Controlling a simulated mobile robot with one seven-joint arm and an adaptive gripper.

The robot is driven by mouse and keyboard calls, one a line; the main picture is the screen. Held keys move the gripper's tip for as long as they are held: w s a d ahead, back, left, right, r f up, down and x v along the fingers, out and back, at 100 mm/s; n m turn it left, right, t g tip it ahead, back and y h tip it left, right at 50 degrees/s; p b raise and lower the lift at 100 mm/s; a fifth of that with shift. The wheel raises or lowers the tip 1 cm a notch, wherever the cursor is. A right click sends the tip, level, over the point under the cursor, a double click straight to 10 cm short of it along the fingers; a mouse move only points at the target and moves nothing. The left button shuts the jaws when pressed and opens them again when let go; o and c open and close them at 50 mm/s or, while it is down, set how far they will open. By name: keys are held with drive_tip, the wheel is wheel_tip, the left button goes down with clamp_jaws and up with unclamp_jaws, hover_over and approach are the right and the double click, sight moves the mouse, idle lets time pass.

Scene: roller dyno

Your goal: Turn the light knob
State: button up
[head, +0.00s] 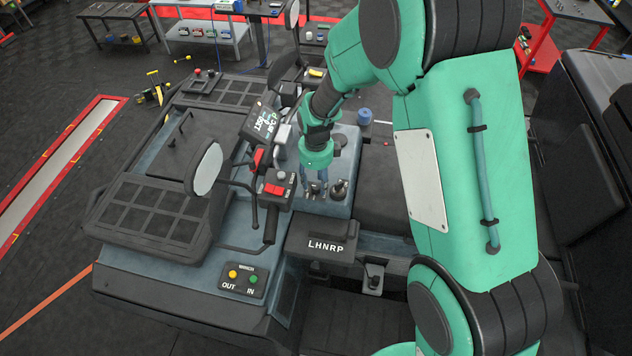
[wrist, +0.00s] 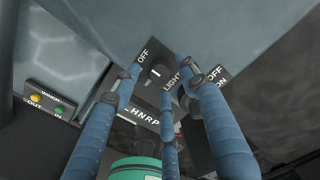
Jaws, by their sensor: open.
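The light knob (wrist: 157,72) is a small dark round knob on a dark label plate with white lettering, including "OFF" and "LIGHT", in the wrist view. My gripper (wrist: 160,80) has blue fingers, spread apart and empty. The fingers reach down around the knob's spot, one to each side and one below it in the picture. I cannot tell whether any finger touches the knob. In the head view my gripper (head: 315,184) points down at the console, and its fingers partly hide the plate there.
A dark lever knob (head: 339,188) stands just right of my gripper. A red switch box (head: 277,189) and a mirror (head: 206,169) are to the left. The "LHNRP" box (head: 322,243) and the winch buttons (head: 242,280) lie nearer. A blue cap (head: 364,116) is behind.

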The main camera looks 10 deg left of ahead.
drive_tip(key=shift+f, duration=0.8)
drive_tip(key=shift+c, duration=0.3)
clamp_jaws()
drive_tip(key=shift+n, duration=0.3)
drive_tip(key=n+b, duration=0.1)
drive_tip(key=n, duration=0.3)
drive_tip(key=shift+n+b, duration=0.45)
drive_tip(key=shift+n, duration=1.75)
